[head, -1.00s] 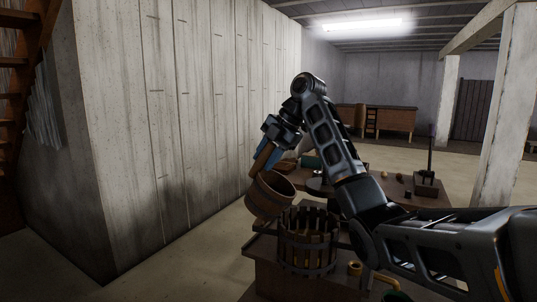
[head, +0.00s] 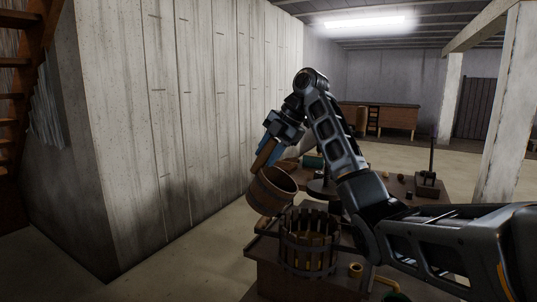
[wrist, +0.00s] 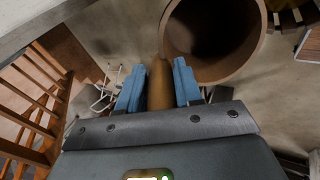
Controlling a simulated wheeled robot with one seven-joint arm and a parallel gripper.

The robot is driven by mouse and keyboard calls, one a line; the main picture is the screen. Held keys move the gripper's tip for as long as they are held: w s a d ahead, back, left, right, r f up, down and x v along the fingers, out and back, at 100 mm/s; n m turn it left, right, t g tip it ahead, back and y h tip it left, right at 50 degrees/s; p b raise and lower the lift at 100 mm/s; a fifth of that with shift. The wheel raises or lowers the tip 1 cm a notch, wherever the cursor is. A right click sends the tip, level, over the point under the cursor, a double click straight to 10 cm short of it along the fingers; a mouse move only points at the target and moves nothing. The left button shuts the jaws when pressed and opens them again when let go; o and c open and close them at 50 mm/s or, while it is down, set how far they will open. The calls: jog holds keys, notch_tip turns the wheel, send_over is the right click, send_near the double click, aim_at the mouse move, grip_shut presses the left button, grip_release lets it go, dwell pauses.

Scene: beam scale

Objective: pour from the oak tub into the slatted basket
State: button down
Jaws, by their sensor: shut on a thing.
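The oak tub (head: 268,194) is a round wooden vessel with a stave handle. It hangs tilted, mouth toward the right, just above and left of the slatted basket (head: 307,245). My gripper (head: 265,153) is shut on the tub's handle. In the wrist view the blue fingers of my gripper (wrist: 158,85) clasp the handle, and the tub (wrist: 168,35) shows a dark interior whose contents I cannot make out. The basket has upright dark slats with gaps and stands on the near table. Part of it shows at the wrist view's top right (wrist: 290,14).
Behind are a round-topped table with small items and a dark post on a block (head: 428,180). A pale wall (head: 180,120) rises at left, with floor between.

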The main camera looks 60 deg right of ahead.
jog(key=shift+r+p, duration=2.05)
jog(key=shift+r, duration=0.45)
